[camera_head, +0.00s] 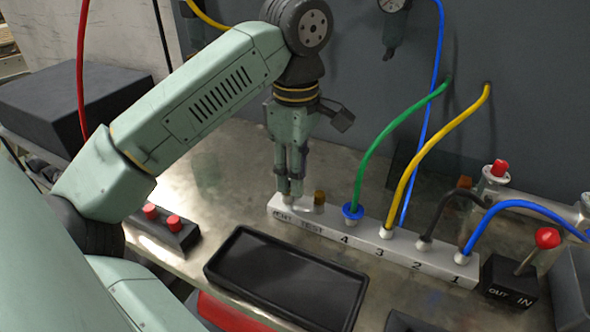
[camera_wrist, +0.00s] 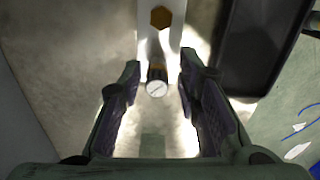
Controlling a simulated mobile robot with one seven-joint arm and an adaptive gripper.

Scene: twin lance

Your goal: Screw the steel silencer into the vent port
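The white manifold block (camera_head: 404,255) lies along the bench, with its vent end at the left, under my gripper (camera_head: 290,188). In the wrist view, a small upright fitting with a round pale top (camera_wrist: 156,88), which looks like the steel silencer, stands at that end of the block. My gripper's fingers (camera_wrist: 160,78) are open on either side of it, with a visible gap to each finger. Its lower part and the vent port are hidden, so I cannot tell how it is seated. A brass hex plug (camera_head: 319,198) sits beside it in the test port.
Green (camera_head: 392,130), yellow (camera_head: 430,150), black and blue hoses rise from the numbered ports on the right. A black tray (camera_head: 225,262) lies in front of the block. A box with two red buttons (camera_head: 166,232) stands left; a red-knobbed lever valve (camera_head: 512,285) stands right.

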